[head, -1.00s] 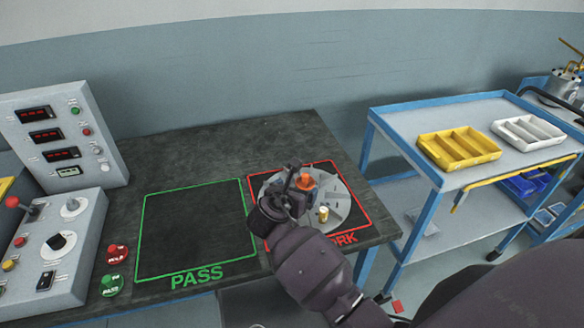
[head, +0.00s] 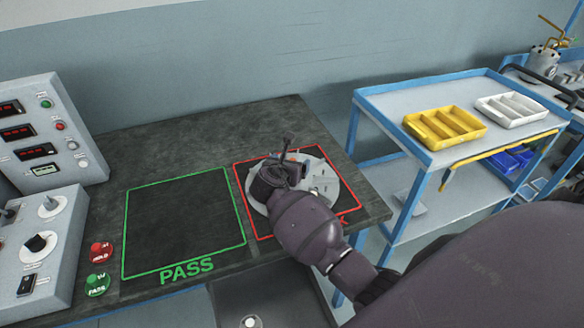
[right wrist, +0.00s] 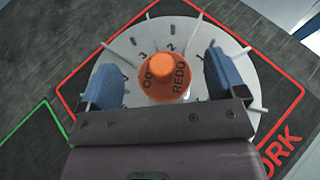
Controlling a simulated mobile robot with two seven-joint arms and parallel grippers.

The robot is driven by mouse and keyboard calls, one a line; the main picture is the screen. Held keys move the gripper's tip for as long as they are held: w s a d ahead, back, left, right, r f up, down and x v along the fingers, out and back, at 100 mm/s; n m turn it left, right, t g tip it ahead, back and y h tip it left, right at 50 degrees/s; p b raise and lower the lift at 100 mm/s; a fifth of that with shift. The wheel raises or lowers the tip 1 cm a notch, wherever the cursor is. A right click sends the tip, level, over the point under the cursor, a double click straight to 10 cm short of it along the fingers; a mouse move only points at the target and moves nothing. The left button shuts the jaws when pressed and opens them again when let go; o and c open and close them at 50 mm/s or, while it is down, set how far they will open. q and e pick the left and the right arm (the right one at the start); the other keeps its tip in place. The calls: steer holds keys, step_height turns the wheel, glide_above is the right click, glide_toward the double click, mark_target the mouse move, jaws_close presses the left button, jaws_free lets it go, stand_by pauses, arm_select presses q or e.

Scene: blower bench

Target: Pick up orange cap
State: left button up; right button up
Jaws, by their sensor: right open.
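The orange cap (right wrist: 168,82) stands on a round pale disc (right wrist: 140,40) with numbers and thin radial fins. Dark lettering, including "REDO", shows around the cap. In the right wrist view my right gripper (right wrist: 167,84) is open, with one blue fingertip on each side of the cap and a gap on both sides. In the head view my right gripper (head: 283,162) is over the disc (head: 328,183) and hides most of the cap. My left gripper is not in view.
The disc lies in the red-outlined work square, beside the green PASS square (head: 185,225) on the dark bench (head: 150,150). A control panel (head: 45,235) stands at left. A blue-framed cart (head: 385,105) at right holds yellow (head: 445,128) and white (head: 512,110) trays.

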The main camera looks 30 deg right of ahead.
steer(key=shift+x, duration=0.95)
steer(key=shift+r, duration=0.1)
steer(key=c, duration=0.7)
steer(key=shift+c, duration=1.3)
step_height(320, 180, up, 20)
steer(key=p, duration=0.3)
steer(key=shift+p, duration=0.3)
